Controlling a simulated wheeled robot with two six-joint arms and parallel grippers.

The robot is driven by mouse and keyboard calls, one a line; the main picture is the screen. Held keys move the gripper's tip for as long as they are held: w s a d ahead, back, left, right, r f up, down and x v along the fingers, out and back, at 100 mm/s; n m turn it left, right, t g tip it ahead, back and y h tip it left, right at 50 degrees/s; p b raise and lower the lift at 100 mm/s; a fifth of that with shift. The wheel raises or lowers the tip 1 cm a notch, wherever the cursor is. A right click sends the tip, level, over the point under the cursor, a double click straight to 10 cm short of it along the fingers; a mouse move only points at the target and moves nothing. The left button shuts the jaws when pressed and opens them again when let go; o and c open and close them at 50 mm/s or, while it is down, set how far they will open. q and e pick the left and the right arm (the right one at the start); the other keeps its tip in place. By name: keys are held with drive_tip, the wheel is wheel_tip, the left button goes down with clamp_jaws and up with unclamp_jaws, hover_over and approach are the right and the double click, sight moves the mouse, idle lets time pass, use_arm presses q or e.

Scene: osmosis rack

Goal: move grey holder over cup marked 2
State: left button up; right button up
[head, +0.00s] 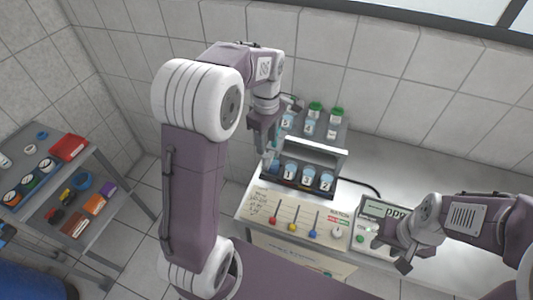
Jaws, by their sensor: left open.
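The cup marked 2 (326,182) stands at the right end of the front row on the rack (340,153). Two similar white-and-blue cups (291,172) stand to its left in that row. My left gripper (267,148) points down at the left end of the rack and is open. A small bluish thing (273,165) shows just below its fingertips; I cannot tell whether they touch. I cannot clearly pick out the grey holder; my gripper and arm hide part of that end. My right gripper (403,263) is low at the right, away from the cups; its opening is unclear.
Green-capped jars (315,110) and more marked cups (309,127) stand on the rack's upper level. A panel (296,222) with coloured knobs lies in front. A display box (384,211) is beside my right gripper. A cluttered cart (62,190) stands far left.

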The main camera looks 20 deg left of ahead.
sight(265, 155)
use_arm(q)
drive_tip(key=f, duration=0.5)
drive_tip(key=w+a+f, duration=0.1)
drive_tip(key=f, duration=0.2)
drive_tip(key=shift+f+p, duration=0.2)
drive_tip(key=shift+p, duration=0.1)
drive_tip(key=shift+s+d+f, duration=0.2)
drive_tip(key=shift+s+f, duration=0.05)
drive_tip(key=shift+a, duration=0.1)
drive_tip(key=shift+w, duration=0.15)
clamp_jaws()
idle(0.4)
